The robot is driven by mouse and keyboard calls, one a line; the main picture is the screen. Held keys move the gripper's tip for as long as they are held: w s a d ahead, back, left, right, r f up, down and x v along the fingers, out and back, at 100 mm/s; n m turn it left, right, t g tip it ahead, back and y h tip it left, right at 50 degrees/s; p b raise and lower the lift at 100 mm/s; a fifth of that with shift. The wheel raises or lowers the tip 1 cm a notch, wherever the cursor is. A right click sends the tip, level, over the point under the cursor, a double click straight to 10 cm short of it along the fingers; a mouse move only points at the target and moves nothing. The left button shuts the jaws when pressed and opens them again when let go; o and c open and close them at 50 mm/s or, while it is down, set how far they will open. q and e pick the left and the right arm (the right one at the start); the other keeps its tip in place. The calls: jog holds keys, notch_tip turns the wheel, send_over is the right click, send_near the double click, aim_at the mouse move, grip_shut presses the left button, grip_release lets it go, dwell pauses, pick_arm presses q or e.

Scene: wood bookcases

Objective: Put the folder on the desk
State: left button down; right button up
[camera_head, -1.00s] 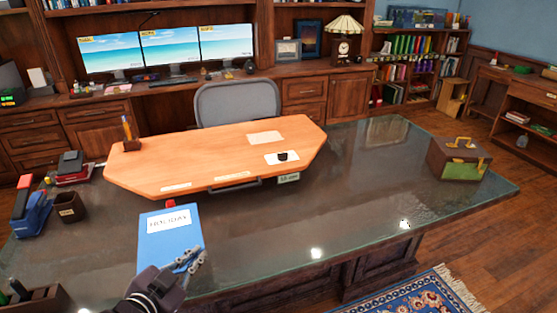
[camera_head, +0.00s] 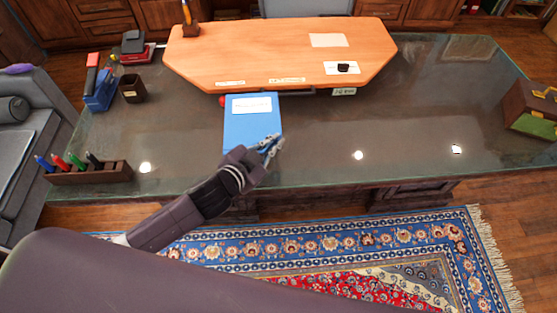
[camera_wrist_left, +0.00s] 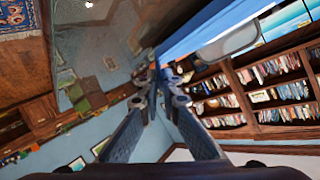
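The blue folder (camera_head: 252,132), with a white label, shows over the front part of the glass-topped desk (camera_head: 400,125), just in front of the wooden board. My left gripper (camera_head: 270,146) is at the folder's lower right corner, fingers closed on it. In the left wrist view the folder (camera_wrist_left: 215,28) runs up and right from the close-set fingertips (camera_wrist_left: 158,78). Whether the folder touches the glass is unclear. The gripper and wrist hide its lower edge. My right gripper is not in view.
The orange wooden board (camera_head: 270,55) covers the back middle of the desk. A box (camera_head: 530,108) stands at far right. Clear glass lies right of the folder.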

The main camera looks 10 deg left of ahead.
pick_arm(q)
send_over(275, 175)
notch_tip(275, 175, down, 10)
jog(key=shift+r+b, duration=0.1)
jog(key=shift+b, duration=0.25)
jog(key=shift+f+b, duration=0.35)
jog(key=shift+f, duration=1.55)
jog(key=shift+f, duration=0.15)
jog(key=c, duration=2.2)
grip_release()
jog(key=shift+o, duration=0.2)
jog(key=shift+s+r, duration=0.1)
jog(key=shift+r, duration=0.1)
